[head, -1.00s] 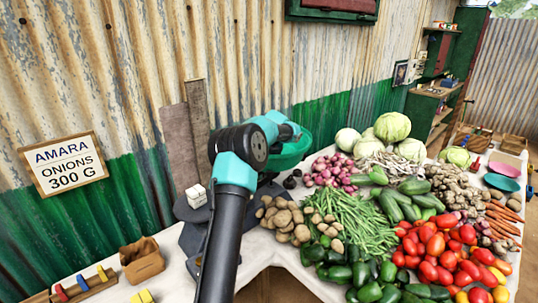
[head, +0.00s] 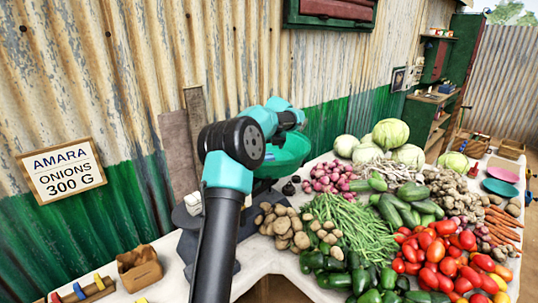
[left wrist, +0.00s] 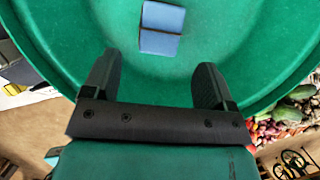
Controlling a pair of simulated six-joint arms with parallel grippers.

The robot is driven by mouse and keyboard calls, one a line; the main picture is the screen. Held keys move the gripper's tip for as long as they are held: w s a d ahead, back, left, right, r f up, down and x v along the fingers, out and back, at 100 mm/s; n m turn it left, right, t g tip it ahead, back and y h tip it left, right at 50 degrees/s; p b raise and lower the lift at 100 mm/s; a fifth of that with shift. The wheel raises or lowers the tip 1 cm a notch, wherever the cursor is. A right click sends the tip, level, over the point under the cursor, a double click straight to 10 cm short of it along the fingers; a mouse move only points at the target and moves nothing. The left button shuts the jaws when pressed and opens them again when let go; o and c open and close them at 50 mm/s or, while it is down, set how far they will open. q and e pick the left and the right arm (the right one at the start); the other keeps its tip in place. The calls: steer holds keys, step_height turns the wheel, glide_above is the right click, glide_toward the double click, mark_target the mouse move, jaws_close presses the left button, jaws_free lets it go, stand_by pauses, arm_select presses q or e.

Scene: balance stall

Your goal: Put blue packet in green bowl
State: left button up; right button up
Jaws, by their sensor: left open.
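The green bowl (head: 290,158) is behind my left arm in the head view. It fills most of the left wrist view (left wrist: 60,30). The blue packet (left wrist: 161,28) lies on the bowl's inner floor, beyond my fingertips. A small bit of the blue packet (head: 269,157) also shows inside the bowl in the head view. My left gripper (left wrist: 156,65) is open above the bowl, with nothing between its fingers and apart from the packet. In the head view its fingertips are hard to make out. My right gripper is in neither view.
The bowl is above a dark scale base (head: 190,218). Potatoes (head: 287,227), onions (head: 332,174), green beans (head: 352,225) and tomatoes (head: 440,255) crowd the right. A small brown box (head: 140,268) and a wooden block with colored weights (head: 85,292) are at lower left. A corrugated wall stands behind.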

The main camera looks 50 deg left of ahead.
arm_select(q)
steer(key=v, duration=0.2)
steer(key=shift+d+r, duration=0.15)
steer(key=shift+r, duration=0.2)
stand_by(0.4)
